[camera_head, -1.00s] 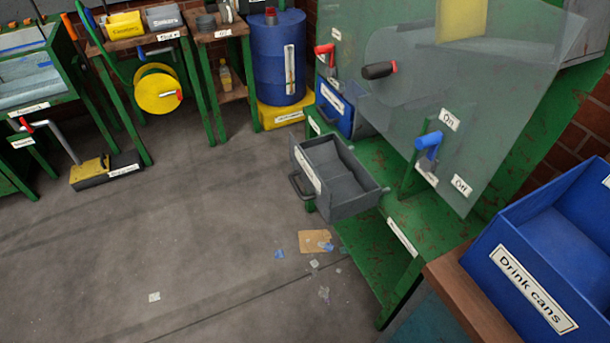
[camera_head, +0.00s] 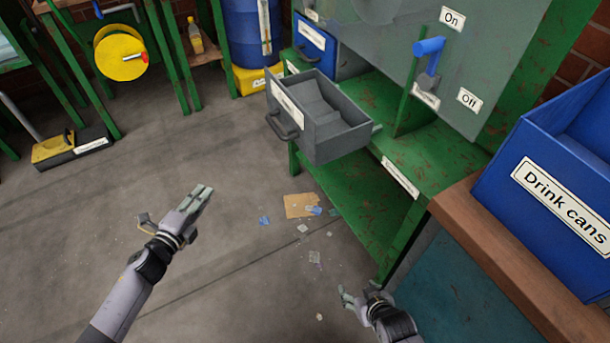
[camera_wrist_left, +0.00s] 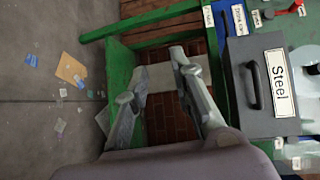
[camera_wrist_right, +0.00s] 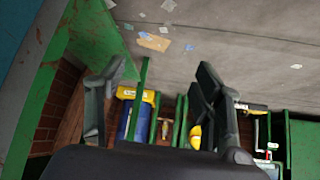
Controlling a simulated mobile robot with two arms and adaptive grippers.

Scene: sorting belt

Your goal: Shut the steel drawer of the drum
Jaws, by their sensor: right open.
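The grey steel drawer (camera_head: 335,133) stands pulled out of the green drum frame, its handle facing left and its inside open to view. Its front with the "Steel" label (camera_wrist_left: 279,82) and black handle shows at the right of the left wrist view. My left gripper (camera_head: 178,206) is open and empty, left of and below the drawer in the head view, apart from it. My right gripper (camera_head: 360,291) is open and empty, below the drawer near the frame's front leg. The drawer is not clearly seen in the right wrist view.
A blue drawer (camera_head: 315,42) sits behind the steel one. The blue lever (camera_head: 429,48) is on the drum panel. A blue "Drink cans" bin (camera_head: 560,190) stands on a wooden bench at right. Cardboard (camera_head: 300,205) and scraps lie on the floor.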

